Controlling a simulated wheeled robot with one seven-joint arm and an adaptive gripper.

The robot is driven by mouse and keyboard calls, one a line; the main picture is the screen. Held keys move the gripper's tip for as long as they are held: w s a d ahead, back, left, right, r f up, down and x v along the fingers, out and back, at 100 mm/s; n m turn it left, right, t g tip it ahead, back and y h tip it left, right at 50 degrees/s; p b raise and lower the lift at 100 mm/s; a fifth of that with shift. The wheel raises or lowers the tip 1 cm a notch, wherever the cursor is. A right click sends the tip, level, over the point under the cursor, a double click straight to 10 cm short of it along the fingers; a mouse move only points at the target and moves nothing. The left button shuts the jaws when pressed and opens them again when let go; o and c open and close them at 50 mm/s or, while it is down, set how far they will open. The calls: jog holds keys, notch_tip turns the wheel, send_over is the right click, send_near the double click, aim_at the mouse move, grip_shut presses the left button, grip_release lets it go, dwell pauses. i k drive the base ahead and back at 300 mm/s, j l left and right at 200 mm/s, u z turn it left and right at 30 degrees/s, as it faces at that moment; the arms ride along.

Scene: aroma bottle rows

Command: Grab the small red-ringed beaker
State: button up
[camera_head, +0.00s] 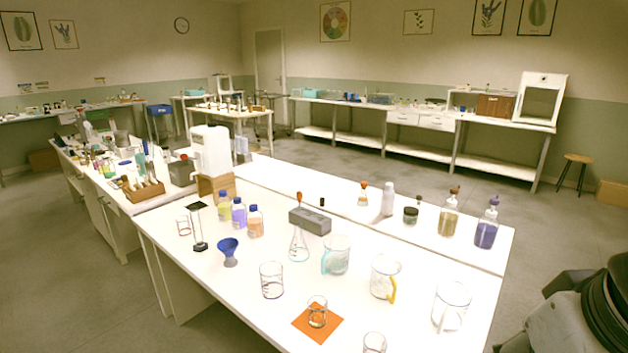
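A small clear beaker (183,226) with a reddish tint around it stands upright near the left edge of the white bench. It looks like the red-ringed one, but the ring is too small to see clearly. Another small beaker (317,312) stands on an orange square mat (304,323) near the front, and a third (374,343) is partly cut off by the bottom edge. My gripper is not in view. Only a dark and grey part of my own arm shows at the lower right.
A blue funnel (228,248), a dark-topped stand (198,229), coloured bottles (255,222) and a conical flask (298,245) stand near the reddish beaker. Larger beakers and jugs (384,278) fill the front right. A grey block (310,221) sits mid-bench.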

aim_at(183, 222)
jog(key=i+j, duration=0.2)
jog(key=j, duration=0.3)
jog(key=i+j, duration=0.2)
jog(key=j, duration=0.3)
jog(key=i+j, duration=0.2)
jog(key=j, duration=0.3)
jog(key=i+j, duration=0.25)
jog(key=j, duration=0.25)
jog(key=i+j, duration=0.2)
jog(key=j, duration=0.3)
jog(key=i+j, duration=0.2)
jog(key=j, duration=0.3)
jog(key=i+j, duration=0.2)
jog(key=j, duration=0.3)
jog(key=i+j, duration=0.2)
jog(key=j, duration=0.3)
